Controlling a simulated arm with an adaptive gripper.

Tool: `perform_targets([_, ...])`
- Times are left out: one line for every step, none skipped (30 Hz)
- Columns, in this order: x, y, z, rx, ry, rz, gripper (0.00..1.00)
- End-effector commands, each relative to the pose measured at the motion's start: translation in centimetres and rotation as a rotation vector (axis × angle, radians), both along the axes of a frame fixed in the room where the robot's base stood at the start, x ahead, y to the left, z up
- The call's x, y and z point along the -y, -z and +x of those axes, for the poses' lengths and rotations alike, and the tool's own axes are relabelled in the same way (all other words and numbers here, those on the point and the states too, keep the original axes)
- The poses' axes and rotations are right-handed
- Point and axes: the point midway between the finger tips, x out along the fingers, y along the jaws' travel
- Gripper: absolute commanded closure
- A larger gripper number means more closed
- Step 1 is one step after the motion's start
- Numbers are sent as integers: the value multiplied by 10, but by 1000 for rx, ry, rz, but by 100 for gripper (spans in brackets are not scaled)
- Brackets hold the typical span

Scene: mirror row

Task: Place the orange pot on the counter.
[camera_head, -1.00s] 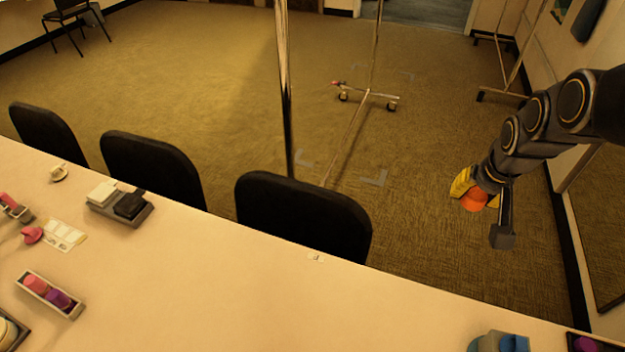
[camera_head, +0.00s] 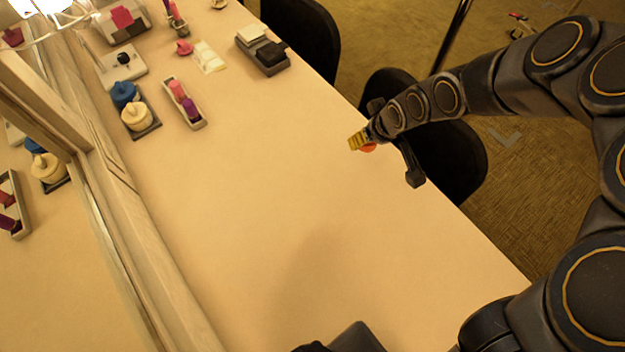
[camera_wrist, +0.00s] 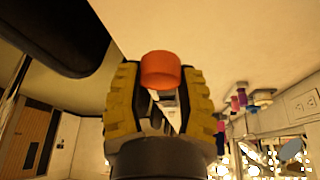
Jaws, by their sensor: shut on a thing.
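The orange pot (camera_wrist: 161,69) is between the yellow fingers of my gripper (camera_wrist: 160,90) in the wrist view, and the gripper is shut on it. In the head view my gripper (camera_head: 359,142) is over the right edge of the counter (camera_head: 250,200), with only a small part of the orange pot (camera_head: 368,148) showing beside the yellow fingers. I cannot tell how far the pot is above the counter top.
Toward the far end of the counter are a tray with pink and purple items (camera_head: 185,103), a tray with blue and cream jars (camera_head: 133,112) and a grey box (camera_head: 262,52). The middle of the counter is bare. Black chairs (camera_head: 455,165) stand along its right edge. A mirror lines the left.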

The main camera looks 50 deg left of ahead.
Motion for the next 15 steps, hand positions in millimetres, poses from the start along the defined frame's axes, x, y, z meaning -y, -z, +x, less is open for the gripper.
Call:
perform_targets([-16, 11, -25, -4, -89, -5, 94])
perform_targets([-24, 16, -37, -3, -134, -6, 94])
perform_targets([-33, 22, -53, -3, -191, -6, 94])
perform_targets([-39, 26, -65, -2, -232, -6, 94])
perform_targets([-44, 30, -76, -3, -269, -5, 94])
perform_targets([-50, 36, -90, -2, -317, -4, 94])
perform_targets([-54, 39, -100, -2, -347, -4, 94])
perform_targets([-57, 42, -109, -2, -376, -4, 94])
perform_targets([-61, 45, -119, -1, -408, -5, 94])
perform_targets([-63, 47, -125, -1, -429, -5, 94])
perform_targets([-64, 49, -131, 0, -446, -5, 94])
perform_targets([-66, 51, -137, 0, -467, -4, 94])
perform_targets([-67, 52, -140, 0, -477, -4, 94])
perform_targets([-67, 54, -143, 0, -485, -4, 94])
perform_targets([-68, 56, -145, 0, -493, -4, 94])
